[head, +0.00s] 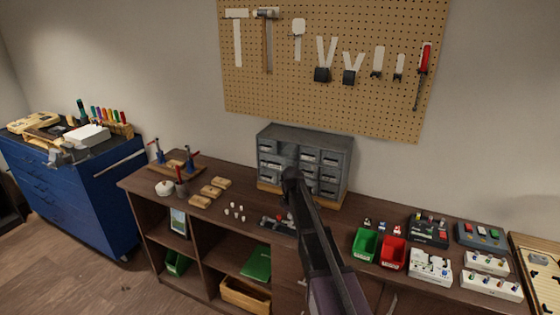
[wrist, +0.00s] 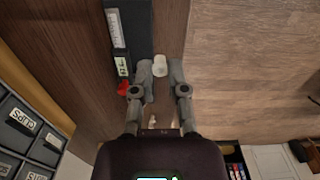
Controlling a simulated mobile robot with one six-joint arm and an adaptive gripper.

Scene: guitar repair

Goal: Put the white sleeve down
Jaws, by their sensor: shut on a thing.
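In the wrist view my gripper (wrist: 160,72) is shut on the white sleeve (wrist: 160,62), a small pale piece between the fingertips. The dark brown bench top lies behind it, and I cannot tell whether the sleeve touches the bench. A black strip with white labels and a red knob (wrist: 122,88) lies close beside the left finger. In the head view my own arm crosses the bench in front of the drawer cabinet, and I cannot make out the sleeve there.
A grey drawer cabinet (head: 303,160) stands against the wall. Several small white pieces (head: 235,211) and wooden blocks (head: 209,192) lie to its left. Green (head: 364,246) and red (head: 393,254) bins stand to the right. The bench's front edge drops to open shelves.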

